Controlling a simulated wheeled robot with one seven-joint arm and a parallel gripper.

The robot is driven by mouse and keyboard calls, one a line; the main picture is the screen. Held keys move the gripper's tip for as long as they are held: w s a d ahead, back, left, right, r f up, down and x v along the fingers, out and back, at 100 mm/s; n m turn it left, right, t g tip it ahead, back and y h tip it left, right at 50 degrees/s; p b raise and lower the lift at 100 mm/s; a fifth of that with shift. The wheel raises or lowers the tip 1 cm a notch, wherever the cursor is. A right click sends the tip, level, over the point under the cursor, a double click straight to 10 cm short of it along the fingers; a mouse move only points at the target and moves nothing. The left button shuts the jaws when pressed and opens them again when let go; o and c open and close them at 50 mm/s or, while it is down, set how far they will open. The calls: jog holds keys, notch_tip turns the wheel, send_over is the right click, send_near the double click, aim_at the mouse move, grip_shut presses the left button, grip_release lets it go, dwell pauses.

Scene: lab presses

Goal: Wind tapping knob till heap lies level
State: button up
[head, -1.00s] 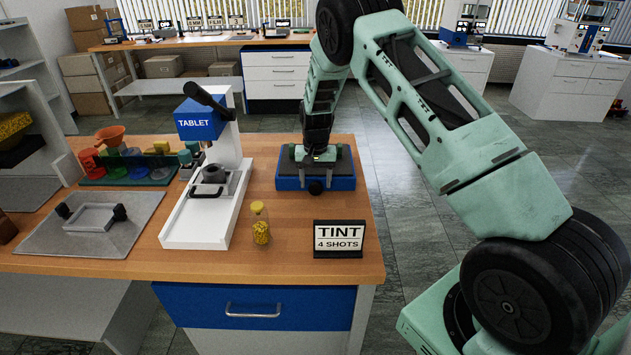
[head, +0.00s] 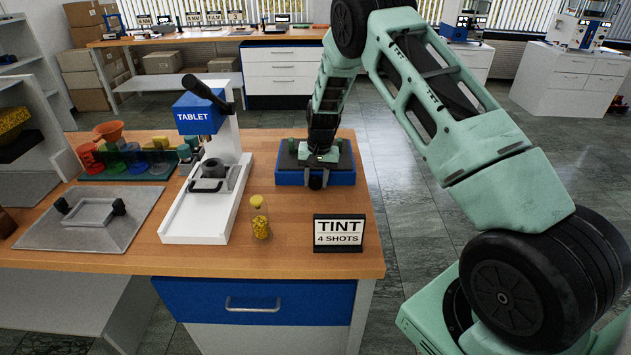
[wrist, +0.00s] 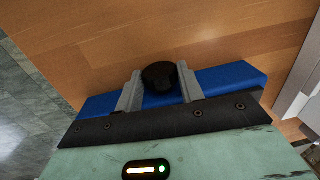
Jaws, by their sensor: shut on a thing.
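The tapping unit is a low blue box (head: 290,179) with a dark top, at the bench's right end in the head view. Its round black knob (wrist: 160,75) is on the front side. In the wrist view, the two grey fingers of my gripper (wrist: 158,88) stand on either side of the knob and are shut on it. In the head view my gripper (head: 316,172) reaches down over the box and covers part of it. I cannot make out the heap in either view.
A white TABLET press (head: 209,190) stands left of the box. A yellow-capped bottle of yellow grains (head: 260,222) and a TINT sign (head: 338,233) stand in front. A coloured cup rack (head: 125,168) and a grey plate (head: 60,240) are further left.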

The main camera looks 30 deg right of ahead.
jog(key=y+b, duration=0.1)
jog(key=b, duration=0.1)
jog(key=t+y+b, duration=0.1)
jog(key=shift+s+d+f+t+b, duration=0.2)
jog(key=shift+d+f+t+b, duration=0.1)
jog(key=shift+f+b, duration=0.1)
jog(key=shift+r+y+b, duration=0.25)
jog(key=shift+y+b, duration=0.25)
jog(key=shift+y, duration=0.1)
jog(key=o, duration=1)
jog(key=shift+r, duration=0.15)
jog(key=v, duration=0.5)
jog(key=b+v, duration=0.1)
jog(key=v, duration=0.5)
jog(key=b+v, duration=0.1)
jog(key=v, duration=0.5)
jog(key=shift+s, duration=0.35)
